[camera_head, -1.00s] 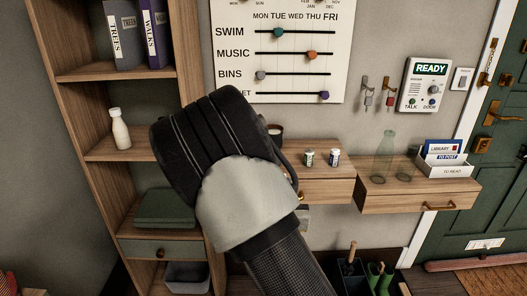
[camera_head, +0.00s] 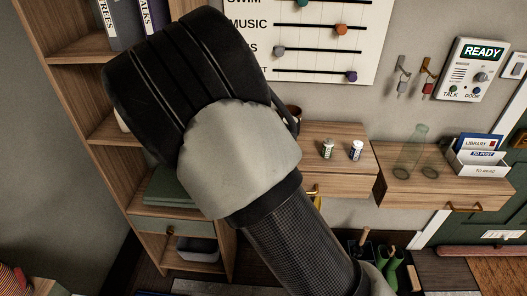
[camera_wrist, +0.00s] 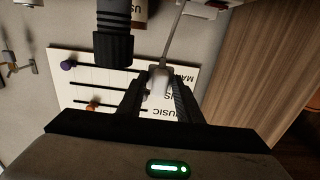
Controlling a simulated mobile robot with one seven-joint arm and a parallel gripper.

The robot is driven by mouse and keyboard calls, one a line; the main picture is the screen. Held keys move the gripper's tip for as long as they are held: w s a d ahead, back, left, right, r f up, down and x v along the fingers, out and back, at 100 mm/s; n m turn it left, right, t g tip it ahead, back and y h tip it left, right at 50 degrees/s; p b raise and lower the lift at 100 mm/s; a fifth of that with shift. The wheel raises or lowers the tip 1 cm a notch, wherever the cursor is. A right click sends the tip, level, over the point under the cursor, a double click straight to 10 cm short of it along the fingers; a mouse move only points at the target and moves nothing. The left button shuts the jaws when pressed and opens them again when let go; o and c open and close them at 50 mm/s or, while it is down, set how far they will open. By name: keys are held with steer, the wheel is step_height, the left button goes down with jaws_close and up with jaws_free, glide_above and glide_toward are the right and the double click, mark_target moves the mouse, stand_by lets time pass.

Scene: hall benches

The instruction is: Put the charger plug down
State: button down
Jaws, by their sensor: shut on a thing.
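My gripper (camera_wrist: 156,98) is seen from the wrist, its two dark fingers shut on the pale charger plug (camera_wrist: 157,80). A thin light cable runs from the plug toward the top of the wrist view. The plug is held in front of the slider board (camera_wrist: 175,105), which appears upside down there. In the head view my black and grey arm end hides the fingers and the plug.
A drawer shelf (camera_head: 335,170) holds two small cylinders (camera_head: 327,148). A second shelf (camera_head: 440,188) carries a clear green bottle (camera_head: 415,145) and a letter holder (camera_head: 482,160). A bookcase (camera_head: 90,125) stands left. A dark ribbed cylinder (camera_wrist: 114,45) is close to the fingers.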

step_height(320, 180, down, 11)
steer(key=shift+r+b, duration=0.2)
steer(key=shift+b, duration=0.5)
steer(key=shift+f+b, duration=0.4)
steer(key=shift+b, duration=0.1)
steer(key=shift+f, duration=0.2)
steer(key=c, duration=1.3)
jaws_free()
steer(key=shift+o, duration=0.2)
steer(key=shift+r, duration=0.15)
